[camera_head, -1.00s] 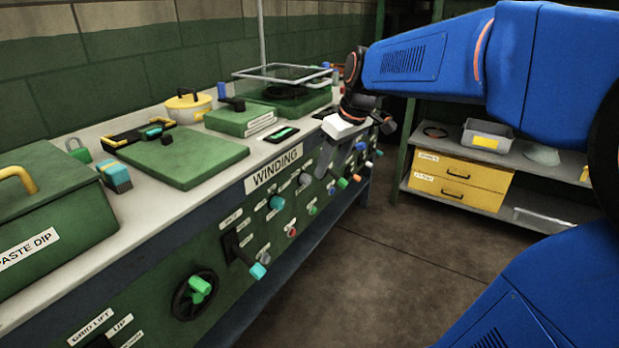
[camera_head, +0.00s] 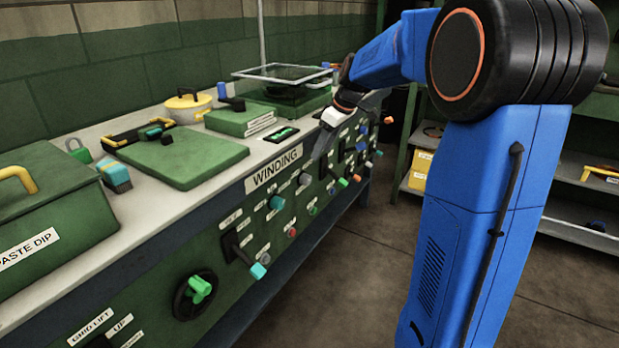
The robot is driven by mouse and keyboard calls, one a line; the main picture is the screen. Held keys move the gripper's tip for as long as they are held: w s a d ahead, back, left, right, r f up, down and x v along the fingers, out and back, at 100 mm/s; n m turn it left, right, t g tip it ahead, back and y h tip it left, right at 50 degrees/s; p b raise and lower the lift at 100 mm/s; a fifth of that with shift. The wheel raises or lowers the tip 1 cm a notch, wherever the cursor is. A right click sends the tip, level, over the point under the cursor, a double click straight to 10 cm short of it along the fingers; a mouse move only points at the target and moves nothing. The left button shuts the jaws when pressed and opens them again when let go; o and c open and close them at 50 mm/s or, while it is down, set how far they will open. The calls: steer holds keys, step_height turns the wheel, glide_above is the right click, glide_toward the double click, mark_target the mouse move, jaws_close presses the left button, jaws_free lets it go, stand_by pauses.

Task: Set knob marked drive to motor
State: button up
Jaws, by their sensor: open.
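The green front panel (camera_head: 235,290) of the bench carries several knobs and levers under a sign reading WINDING (camera_head: 273,167). Their small labels are too blurred to read, so I cannot tell which knob is marked drive or which position is motor. A teal knob (camera_head: 277,203), a grey knob (camera_head: 304,179) and a red knob (camera_head: 291,232) show on the panel. My gripper (camera_head: 321,148) is at the panel's upper edge, right of the WINDING sign, pointing down. It is open, with no held object visible. It hides part of the panel behind it.
A teal-tipped lever (camera_head: 258,270) and a green-handled wheel (camera_head: 195,293) stick out from the nearer panel. A green box (camera_head: 55,215), a green board (camera_head: 185,160) and a yellow pot (camera_head: 187,106) stand on the benchtop. Shelves stand at right; the floor (camera_head: 350,285) between is clear.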

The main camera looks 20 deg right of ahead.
mark_target(309, 177)
steer(key=x, duration=1.3)
steer(key=shift+f, duration=0.3)
steer(key=c, duration=1)
